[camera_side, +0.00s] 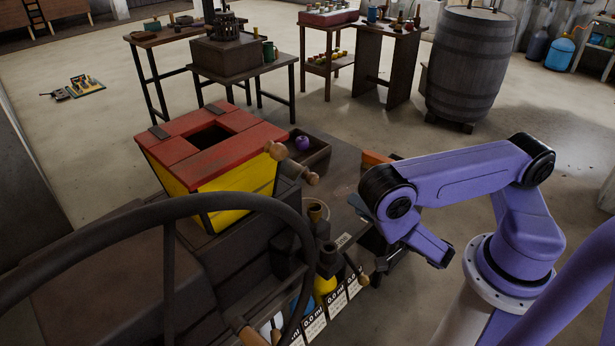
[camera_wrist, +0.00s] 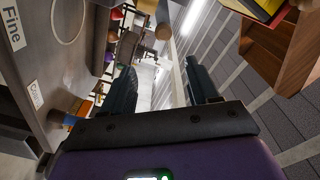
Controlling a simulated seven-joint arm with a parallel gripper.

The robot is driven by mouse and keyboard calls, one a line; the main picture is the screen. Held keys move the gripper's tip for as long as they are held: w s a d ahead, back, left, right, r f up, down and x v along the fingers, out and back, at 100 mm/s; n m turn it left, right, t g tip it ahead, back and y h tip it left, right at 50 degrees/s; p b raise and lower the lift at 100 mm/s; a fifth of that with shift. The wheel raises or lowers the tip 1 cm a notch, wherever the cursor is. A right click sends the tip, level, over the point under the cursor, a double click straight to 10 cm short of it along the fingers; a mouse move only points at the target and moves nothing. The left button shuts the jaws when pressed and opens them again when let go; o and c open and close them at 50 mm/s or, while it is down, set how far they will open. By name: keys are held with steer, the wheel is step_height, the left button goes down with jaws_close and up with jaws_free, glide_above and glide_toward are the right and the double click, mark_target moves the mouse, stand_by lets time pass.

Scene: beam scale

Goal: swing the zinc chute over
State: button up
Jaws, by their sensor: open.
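I cannot pick out a zinc chute for certain in either view. In the side view, a red and yellow hopper box (camera_side: 222,150) with a square opening in its top sits on a dark machine. Wooden knobs (camera_side: 277,150) stick out beside it, and several cards reading "0.0 ml" (camera_side: 336,300) stand along the machine's near right side. My gripper (camera_wrist: 162,88) shows in the wrist view with its two dark fingers apart and nothing clearly between them.
A large dark curved wheel rim (camera_side: 150,212) crosses the side view's foreground. A purple ball (camera_side: 302,142) lies in a wooden tray (camera_side: 318,158) behind the machine. A barrel (camera_side: 468,65) and small tables stand farther back. The wrist view shows a "Fine" label (camera_wrist: 14,28) on a grey surface.

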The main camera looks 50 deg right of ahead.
mark_target(307, 176)
steer(key=shift+w+a+r, duration=0.1)
steer(key=shift+w+a, duration=0.05)
steer(key=shift+w, duration=4.15)
steer(key=shift+w+a, duration=0.1)
steer(key=shift+w, duration=4.2)
jaws_close()
